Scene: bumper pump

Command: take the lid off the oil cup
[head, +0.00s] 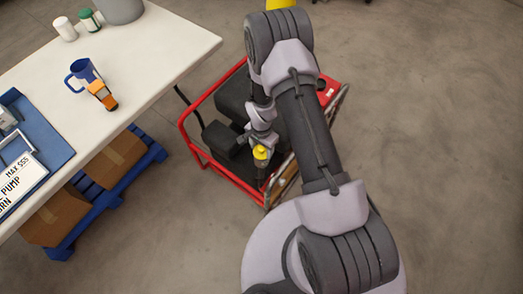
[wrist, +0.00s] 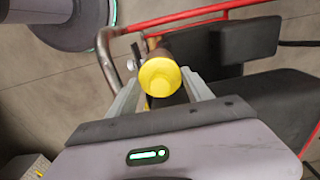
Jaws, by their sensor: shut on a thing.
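A round yellow lid (wrist: 160,78) sits between the two grey fingers of my gripper (wrist: 161,73) in the wrist view. My gripper is shut on it. In the head view the yellow lid (head: 261,153) shows as a small spot at the end of my arm, over the red-framed pump (head: 187,137). A dark rounded part lies right behind the lid in the wrist view. I cannot tell whether this is the oil cup or whether the lid still touches it.
A white table (head: 150,62) at the left holds a blue mug (head: 84,72), an orange-and-black item (head: 102,95), a blue tray (head: 45,135) and small bottles. Cardboard boxes (head: 115,160) stand on a blue pallet (head: 72,217) below. Red frame bars (wrist: 200,12) surround the pump. The floor at right is clear.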

